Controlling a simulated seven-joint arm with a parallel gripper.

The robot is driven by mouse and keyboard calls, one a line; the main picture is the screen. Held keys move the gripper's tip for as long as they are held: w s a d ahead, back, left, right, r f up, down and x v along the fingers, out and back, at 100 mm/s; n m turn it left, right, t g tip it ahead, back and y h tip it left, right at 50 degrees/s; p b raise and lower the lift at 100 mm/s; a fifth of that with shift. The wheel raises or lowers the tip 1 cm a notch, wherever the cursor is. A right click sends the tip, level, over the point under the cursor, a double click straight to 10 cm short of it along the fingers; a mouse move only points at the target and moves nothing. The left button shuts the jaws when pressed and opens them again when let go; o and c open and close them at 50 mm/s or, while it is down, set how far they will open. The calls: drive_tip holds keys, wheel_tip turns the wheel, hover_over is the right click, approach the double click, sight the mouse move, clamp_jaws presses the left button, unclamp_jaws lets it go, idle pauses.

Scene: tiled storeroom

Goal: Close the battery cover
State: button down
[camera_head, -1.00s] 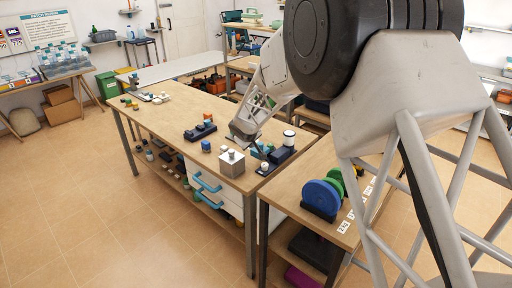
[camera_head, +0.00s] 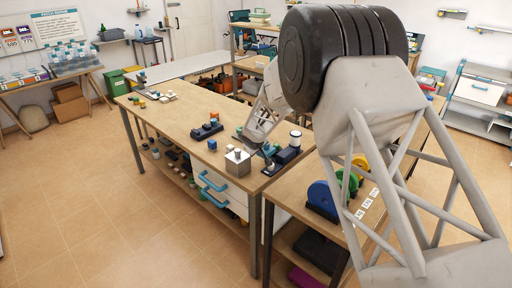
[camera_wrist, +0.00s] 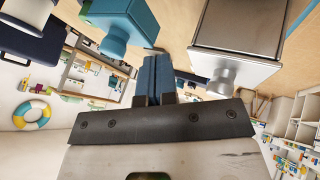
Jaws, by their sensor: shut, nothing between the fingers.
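My gripper (camera_head: 250,142) is over the right part of the long wooden workbench, just behind a silver metal box (camera_head: 238,165) with a knob on top. In the wrist view my gripper (camera_wrist: 157,62) has its blue fingers together with nothing between them. The metal box (camera_wrist: 240,25) and its round knob are right of the fingers there. A teal block (camera_wrist: 125,18) with a knob-like end is left of them. The fingers look apart from both. I cannot tell which of these parts is the battery cover; none is clearly recognisable as it.
A dark blue device (camera_head: 287,157) with a white cylinder stands right of the gripper. A small blue cube (camera_head: 212,145) and a dark block device (camera_head: 207,131) stand to the left. Coloured discs (camera_head: 322,196) stand on the nearer bench. The bench's middle left is mostly clear.

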drive_tip(key=shift+w+d+f, duration=0.25)
drive_tip(key=shift+w+d, duration=0.5)
drive_tip(key=shift+w, duration=0.1)
drive_tip(key=shift+w+d+f, duration=0.2)
drive_tip(key=shift+w+d, duration=0.5)
drive_tip(key=shift+w, duration=0.1)
drive_tip(key=shift+w, duration=0.1)
drive_tip(key=w+d, duration=0.5)
drive_tip(key=shift+w+d, duration=0.2)
drive_tip(key=shift+s, duration=0.1)
drive_tip(key=shift+s+a+r, duration=0.1)
drive_tip(key=shift+s+a, duration=1.1)
drive_tip(key=shift+a, duration=0.1)
drive_tip(key=shift+s+a+r, duration=0.15)
drive_tip(key=shift+s+r, duration=0.05)
drive_tip(key=shift+s, duration=0.05)
drive_tip(key=v, duration=0.9)
drive_tip(key=shift+s+r, duration=0.15)
drive_tip(key=shift+s, duration=0.05)
